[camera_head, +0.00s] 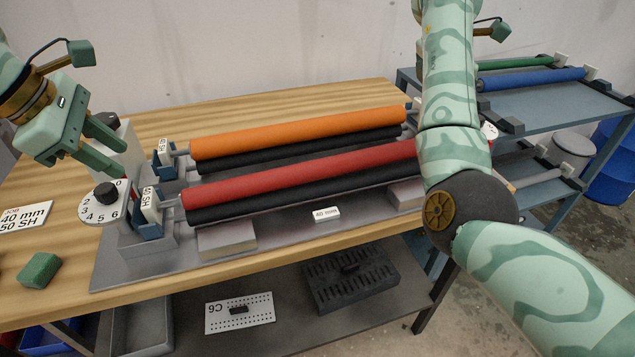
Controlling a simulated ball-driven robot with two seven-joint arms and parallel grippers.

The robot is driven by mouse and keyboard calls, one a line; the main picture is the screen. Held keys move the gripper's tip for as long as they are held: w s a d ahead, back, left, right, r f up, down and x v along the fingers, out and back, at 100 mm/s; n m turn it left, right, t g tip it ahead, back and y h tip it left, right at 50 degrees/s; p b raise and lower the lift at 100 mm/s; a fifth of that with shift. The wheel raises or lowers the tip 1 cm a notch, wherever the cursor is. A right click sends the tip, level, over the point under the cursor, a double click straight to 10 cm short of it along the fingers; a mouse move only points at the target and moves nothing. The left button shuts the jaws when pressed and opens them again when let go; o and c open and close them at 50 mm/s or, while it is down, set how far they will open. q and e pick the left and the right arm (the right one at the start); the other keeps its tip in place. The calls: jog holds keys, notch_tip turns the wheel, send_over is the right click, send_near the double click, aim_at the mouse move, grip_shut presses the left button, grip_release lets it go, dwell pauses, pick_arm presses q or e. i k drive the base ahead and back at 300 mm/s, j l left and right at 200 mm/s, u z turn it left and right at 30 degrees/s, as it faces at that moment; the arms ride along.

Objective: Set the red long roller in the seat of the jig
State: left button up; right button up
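The red long roller (300,172) lies lengthwise along the front of the grey jig (115,262), just above a black roller (300,196). Its left end is by a blue bracket (150,226) with a white "50 SH" tag. Its right end is hidden behind my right arm, so I cannot tell whether both ends are seated. My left gripper (121,157) is open and empty, above the numbered dial and left of the roller's end. My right arm crosses the right side of the view; its gripper does not show.
An orange roller (290,132) lies behind the red one, over another black roller. A white dial (104,203) stands at the jig's left end. A green block (40,270) lies at the bench's front left. A shelf (545,95) at right holds green and blue rollers.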

aim_at(209, 194)
jog(key=k, duration=1)
